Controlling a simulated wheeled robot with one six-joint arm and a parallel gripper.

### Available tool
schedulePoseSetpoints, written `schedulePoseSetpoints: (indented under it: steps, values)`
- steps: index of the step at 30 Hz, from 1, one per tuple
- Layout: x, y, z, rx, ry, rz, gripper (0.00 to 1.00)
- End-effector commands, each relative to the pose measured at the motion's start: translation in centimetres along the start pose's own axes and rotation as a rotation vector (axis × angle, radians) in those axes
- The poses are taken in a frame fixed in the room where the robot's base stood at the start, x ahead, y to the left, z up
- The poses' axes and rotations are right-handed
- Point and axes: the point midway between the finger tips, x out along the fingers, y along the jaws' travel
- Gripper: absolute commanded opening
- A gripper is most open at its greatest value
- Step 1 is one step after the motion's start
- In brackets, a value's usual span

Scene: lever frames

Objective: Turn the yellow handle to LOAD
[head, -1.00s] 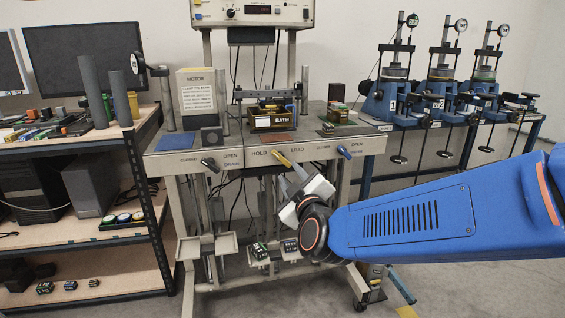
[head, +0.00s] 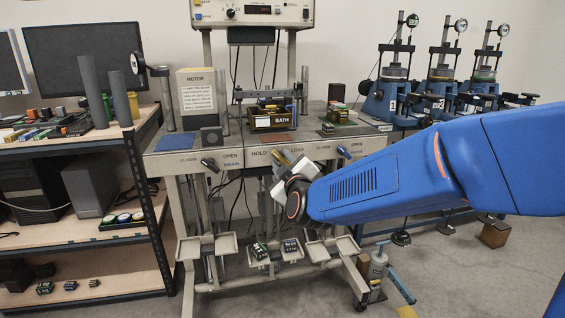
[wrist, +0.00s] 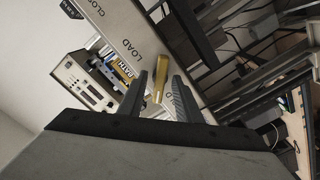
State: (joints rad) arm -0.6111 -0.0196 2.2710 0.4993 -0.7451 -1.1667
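The yellow handle (head: 279,158) is on the front panel of the grey bench, between the HOLD and LOAD labels. In the wrist view the yellow handle (wrist: 161,76) shows between the two dark fingers of my gripper (wrist: 161,82), with gaps visible beside it. My gripper (head: 287,178) is open at the panel front, just below the handle in the head view. The LOAD label (wrist: 132,49) is readable in the wrist view. I cannot tell whether a finger touches the handle.
A blue handle (head: 343,152) sits to the right. The BATH box (head: 271,121) stands on the bench top. Small trays (head: 228,244) hang below. Floor in front is clear.

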Motion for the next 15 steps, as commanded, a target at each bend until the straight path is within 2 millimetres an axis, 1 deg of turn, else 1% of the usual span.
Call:
schedulePoseSetpoints:
  steps: [2, 5, 6, 15]
  values:
    - [-0.01, 0.0, 0.01, 0.0, 0.0, 0.0, 0.31]
    - [-0.02, 0.0, 0.01, 0.0, 0.0, 0.0, 0.1]
    - [-0.02, 0.0, 0.01, 0.0, 0.0, 0.0, 0.0]
    - [-0.03, -0.02, 0.03, 0.019, 0.0, 0.0, 0.0]
